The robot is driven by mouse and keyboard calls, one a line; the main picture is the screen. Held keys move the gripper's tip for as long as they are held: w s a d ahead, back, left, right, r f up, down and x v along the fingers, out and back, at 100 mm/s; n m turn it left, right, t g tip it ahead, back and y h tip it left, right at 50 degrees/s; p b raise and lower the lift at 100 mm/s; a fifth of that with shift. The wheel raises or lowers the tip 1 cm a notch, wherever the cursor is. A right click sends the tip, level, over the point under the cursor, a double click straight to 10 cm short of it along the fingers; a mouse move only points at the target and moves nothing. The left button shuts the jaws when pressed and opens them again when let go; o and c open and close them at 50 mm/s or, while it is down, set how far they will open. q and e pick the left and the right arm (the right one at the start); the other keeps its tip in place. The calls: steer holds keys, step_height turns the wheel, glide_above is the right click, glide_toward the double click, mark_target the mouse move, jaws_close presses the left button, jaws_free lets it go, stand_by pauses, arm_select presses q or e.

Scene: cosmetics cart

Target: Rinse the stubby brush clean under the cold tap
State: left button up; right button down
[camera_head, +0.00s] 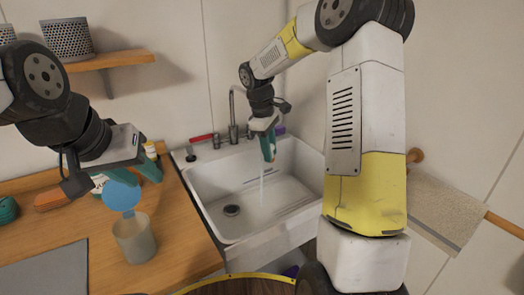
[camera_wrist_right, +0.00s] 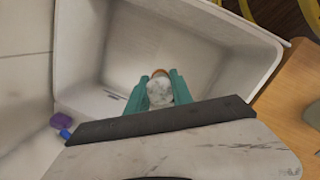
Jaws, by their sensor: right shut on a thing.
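My right gripper (camera_head: 268,145) is over the sink (camera_head: 205,190), pointing down beside the tap (camera_head: 233,112). In the right wrist view its teal fingers (camera_wrist_right: 160,92) are shut on a round, pale thing with a brown edge, seen end-on. This looks like the stubby brush (camera_wrist_right: 160,94); the fingers hide its sides. A thin water stream (camera_head: 262,187) runs down below the right gripper into the basin. My left gripper (camera_head: 138,172) hangs above the counter at the left, near a blue disc (camera_head: 121,195). Whether it holds the disc is unclear.
A grey cup (camera_head: 134,240) stands on the wooden counter (camera_head: 185,230), under the blue disc. A red handle (camera_head: 201,138) is left of the tap; a purple item (camera_head: 280,130) is at the sink's back rim. A towel (camera_head: 445,205) hangs at the right.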

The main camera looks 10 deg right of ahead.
steer(key=n, duration=0.1)
steer(key=n+t, duration=0.1)
steer(key=n, duration=0.1)
steer(key=shift+s+d+r+n+h, duration=0.1)
steer(key=shift+s+n+h, duration=0.2)
steer(key=shift+s+h, duration=0.1)
steer(key=n+t, duration=0.1)
steer(key=n, duration=0.2)
steer(key=shift+s, duration=0.15)
steer(key=w+a+f+n+t+y, duration=0.1)
steer(key=w+f+n+t+y, duration=0.1)
steer(key=w+n, duration=0.7)
steer(key=shift+w+f+n+t, duration=0.35)
steer(key=shift+w+t, duration=0.55)
steer(key=shift+w, duration=0.7)
steer(key=shift+r, duration=0.1)
steer(key=shift+s+d, duration=0.1)
steer(key=shift+d, duration=0.4)
